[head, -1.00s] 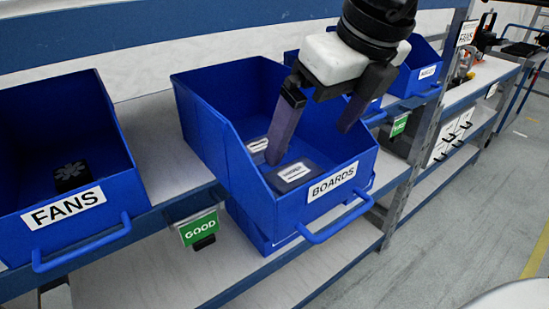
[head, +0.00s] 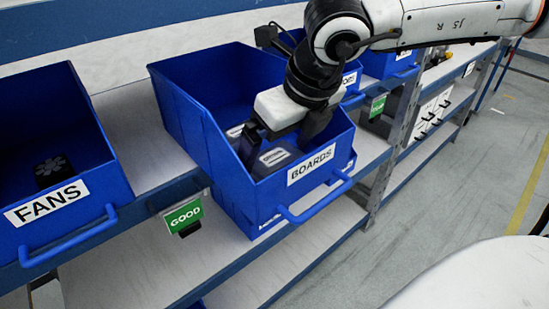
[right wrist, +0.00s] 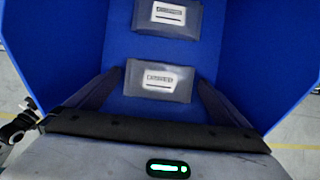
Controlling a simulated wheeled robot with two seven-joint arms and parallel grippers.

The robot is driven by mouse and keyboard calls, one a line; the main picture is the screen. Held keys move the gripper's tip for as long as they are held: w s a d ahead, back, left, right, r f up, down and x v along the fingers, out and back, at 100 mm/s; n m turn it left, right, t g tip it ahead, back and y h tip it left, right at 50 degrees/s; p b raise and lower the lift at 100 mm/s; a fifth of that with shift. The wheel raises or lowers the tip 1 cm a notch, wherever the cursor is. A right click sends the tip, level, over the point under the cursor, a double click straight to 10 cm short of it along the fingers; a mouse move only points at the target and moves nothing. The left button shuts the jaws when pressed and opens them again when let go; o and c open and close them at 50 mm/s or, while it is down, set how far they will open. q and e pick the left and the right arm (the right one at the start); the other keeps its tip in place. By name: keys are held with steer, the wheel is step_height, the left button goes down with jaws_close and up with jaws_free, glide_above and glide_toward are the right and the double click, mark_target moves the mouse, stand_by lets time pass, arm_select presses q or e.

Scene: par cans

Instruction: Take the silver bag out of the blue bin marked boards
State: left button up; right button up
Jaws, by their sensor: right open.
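The blue bin marked BOARDS (head: 182,113) stands on the shelf in the middle of the head view. Two silver-grey bags with white labels lie in it. The nearer bag (head: 275,157) is close to the labelled front wall, and the other bag (head: 236,132) lies farther back. In the right wrist view the nearer bag (right wrist: 158,80) is between my two fingers, and the other bag (right wrist: 166,18) is beyond it. My right gripper (head: 279,142) is open and reaches down into the bin, its fingers on either side of the nearer bag. Contact cannot be told. My left gripper is not in view.
A blue bin marked FANS (head: 45,225) with a black fan stands at the left. More blue bins (head: 393,62) stand farther along the shelf. A green GOOD tag (head: 183,215) hangs from the shelf edge. Open floor (head: 460,210) lies at the right.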

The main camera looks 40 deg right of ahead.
steer(key=c, duration=1.2)
steer(key=shift+r, duration=0.1)
